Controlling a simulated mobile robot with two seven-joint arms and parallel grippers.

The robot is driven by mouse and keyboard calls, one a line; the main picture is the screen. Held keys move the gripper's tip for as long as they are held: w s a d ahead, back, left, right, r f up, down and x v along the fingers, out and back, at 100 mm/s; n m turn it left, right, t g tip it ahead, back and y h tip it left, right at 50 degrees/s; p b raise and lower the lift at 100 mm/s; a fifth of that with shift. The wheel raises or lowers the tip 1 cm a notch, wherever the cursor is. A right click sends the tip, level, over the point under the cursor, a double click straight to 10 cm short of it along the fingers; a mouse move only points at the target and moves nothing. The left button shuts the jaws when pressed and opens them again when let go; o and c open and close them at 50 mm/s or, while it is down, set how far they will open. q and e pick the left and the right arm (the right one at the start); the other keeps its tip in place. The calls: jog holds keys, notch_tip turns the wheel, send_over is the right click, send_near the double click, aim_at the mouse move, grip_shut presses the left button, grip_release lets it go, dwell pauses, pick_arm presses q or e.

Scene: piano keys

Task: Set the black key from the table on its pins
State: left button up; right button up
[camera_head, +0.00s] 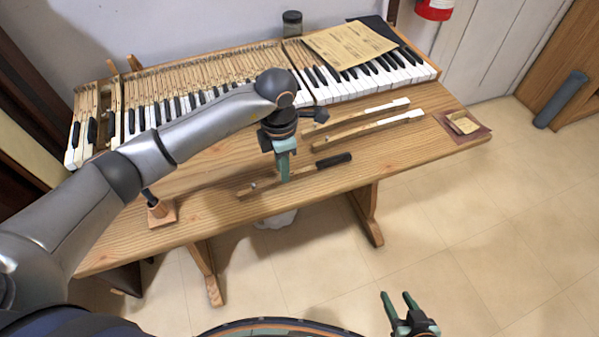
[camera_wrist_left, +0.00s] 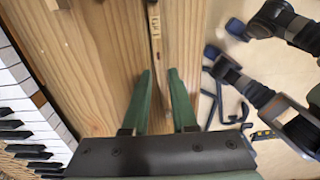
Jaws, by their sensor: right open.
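The black key (camera_head: 333,160) lies on the table, a long wooden stick with its black end to the right. Its bare wooden part also shows in the left wrist view (camera_wrist_left: 155,45). My left gripper (camera_head: 285,178) points down at the stick's middle; in the left wrist view its green fingers (camera_wrist_left: 160,72) are apart, with the stick in line with the gap between them. I cannot tell whether they touch it. My right gripper (camera_head: 398,299) is open and empty, in front of the table. The keyboard (camera_head: 220,100) stands at the back; its pins are too small to tell apart.
Two loose white keys (camera_head: 375,125) lie behind the black key. A paper sheet (camera_head: 350,45) lies on the keyboard, with a jar (camera_head: 292,23) behind. A small wooden block (camera_head: 161,213) stands at the front left, a small tray (camera_head: 463,125) at the right. The front right tabletop is clear.

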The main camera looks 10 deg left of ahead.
pick_arm(q)
jog(key=shift+f+b, duration=0.7)
jog(key=shift+f, duration=0.15)
grip_shut()
dwell(1.5)
